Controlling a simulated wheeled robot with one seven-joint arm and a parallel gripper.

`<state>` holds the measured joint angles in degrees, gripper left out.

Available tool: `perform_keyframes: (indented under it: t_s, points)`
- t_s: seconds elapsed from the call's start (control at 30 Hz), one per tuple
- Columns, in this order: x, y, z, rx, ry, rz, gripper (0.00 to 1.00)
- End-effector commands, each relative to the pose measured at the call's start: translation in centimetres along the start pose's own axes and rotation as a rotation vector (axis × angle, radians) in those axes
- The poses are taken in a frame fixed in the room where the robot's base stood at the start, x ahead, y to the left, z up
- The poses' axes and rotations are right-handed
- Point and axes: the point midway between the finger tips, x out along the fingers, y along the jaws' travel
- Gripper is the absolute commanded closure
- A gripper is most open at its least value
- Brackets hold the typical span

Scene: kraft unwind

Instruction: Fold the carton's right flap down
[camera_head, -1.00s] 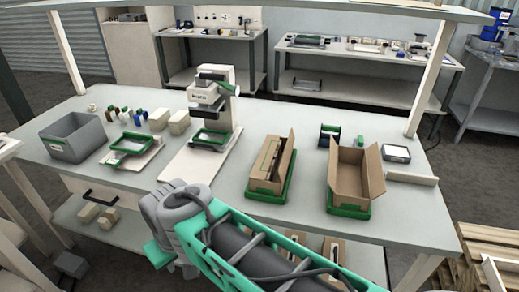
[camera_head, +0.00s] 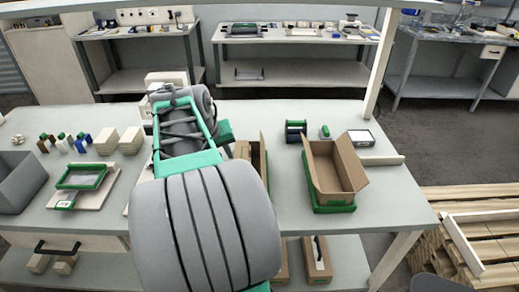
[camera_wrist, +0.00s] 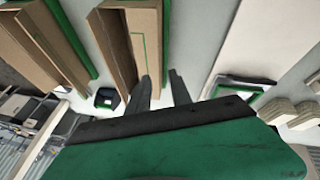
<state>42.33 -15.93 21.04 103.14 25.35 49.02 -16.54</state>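Two open brown cartons stand in green trays on the bench. The right carton (camera_head: 335,178) is in full view in the head view, with a flap (camera_head: 360,140) standing up and out on its right side. The left carton (camera_head: 262,155) is mostly hidden behind my arm there. In the wrist view the left carton (camera_wrist: 112,35) lies just beyond and left of my gripper (camera_wrist: 160,76), and the right carton (camera_wrist: 35,40) is at the far left. I cannot tell whether a finger touches the left carton.
A green tray fixture (camera_head: 82,177) and tan blocks (camera_head: 118,140) sit left of my arm. A dark green-trimmed holder (camera_head: 295,130) and a white-topped box (camera_head: 361,138) stand behind the right carton. The bench front right (camera_head: 390,205) is clear.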

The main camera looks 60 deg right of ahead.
Motion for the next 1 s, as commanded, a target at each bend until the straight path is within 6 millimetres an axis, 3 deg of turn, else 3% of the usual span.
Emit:
perform_keyframes:
  t_s: [0.03, 0.1, 0.2, 0.6, 0.93, 1.0]
  points:
    - [0.7, 4.0, -0.7, 0.070, -0.018, 0.049, 0.75]
    - [1.4, 7.7, -1.0, 0.132, -0.032, 0.097, 0.75]
    - [2.2, 9.9, -0.9, 0.165, -0.041, 0.125, 0.75]
    - [8.7, 10.8, -0.6, 0.167, -0.041, 0.125, 0.75]
    - [9.6, 10.8, -0.6, 0.167, -0.038, 0.124, 0.75]
    - [9.5, 10.8, -0.6, 0.167, -0.038, 0.124, 0.80]
